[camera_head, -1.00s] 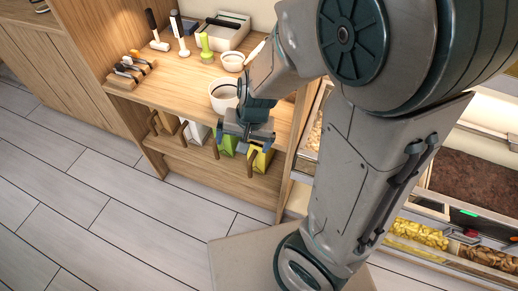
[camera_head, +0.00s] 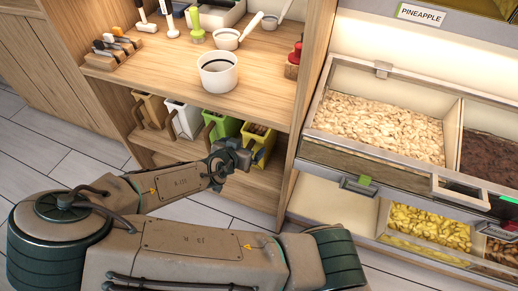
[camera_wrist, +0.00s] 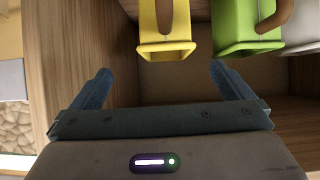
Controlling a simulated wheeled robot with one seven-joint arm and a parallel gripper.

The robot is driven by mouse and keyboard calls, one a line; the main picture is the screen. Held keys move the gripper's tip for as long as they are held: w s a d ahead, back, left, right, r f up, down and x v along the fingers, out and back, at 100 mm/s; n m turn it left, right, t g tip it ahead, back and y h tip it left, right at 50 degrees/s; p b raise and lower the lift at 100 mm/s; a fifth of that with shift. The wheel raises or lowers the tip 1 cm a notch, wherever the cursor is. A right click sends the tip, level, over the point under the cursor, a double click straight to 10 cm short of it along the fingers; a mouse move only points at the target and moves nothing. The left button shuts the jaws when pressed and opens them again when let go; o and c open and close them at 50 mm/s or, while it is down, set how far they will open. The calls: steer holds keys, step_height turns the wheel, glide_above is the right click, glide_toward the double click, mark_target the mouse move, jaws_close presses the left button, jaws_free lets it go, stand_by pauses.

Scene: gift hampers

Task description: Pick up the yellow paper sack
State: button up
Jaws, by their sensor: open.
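The yellow paper sack (camera_head: 264,139) stands at the right end of a row on the shelf under the worktop. In the wrist view the yellow sack (camera_wrist: 165,47) shows at the top with a rectangular opening and part of a brown handle. My gripper (camera_wrist: 160,72) is open and empty, its fingers apart to either side of the sack's line, just short of it. In the head view my gripper (camera_head: 238,152) is in front of the yellow and green sacks and hides part of them.
A green sack (camera_head: 222,128) stands beside the yellow one, then a white sack (camera_head: 186,121) and a tan one (camera_head: 151,109). The worktop (camera_head: 150,62) is close above them. A wooden side panel (camera_head: 299,110) is close on the right, with food bins beyond.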

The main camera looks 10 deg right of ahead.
mark_target(253, 135)
steer(key=shift+t, duration=0.3)
steer(key=b+x, duration=0.1)
steer(key=x, duration=0.3)
steer(key=b+x, duration=0.1)
steer(key=x, duration=0.3)
steer(key=shift+w+r+b, duration=0.1)
steer(key=shift+w+b, duration=0.2)
steer(key=shift+w, duration=0.2)
steer(key=b+x, duration=0.1)
steer(key=x, duration=0.3)
steer(key=shift+s+a+f, duration=0.1)
steer(key=shift+f, duration=0.1)
steer(key=shift+w+d+f, duration=0.25)
steer(key=shift+w+d, duration=0.1)
steer(key=shift+w, duration=0.15)
steer(key=c, duration=2)
steer(key=shift+r, duration=0.1)
steer(key=shift+c, duration=0.3)
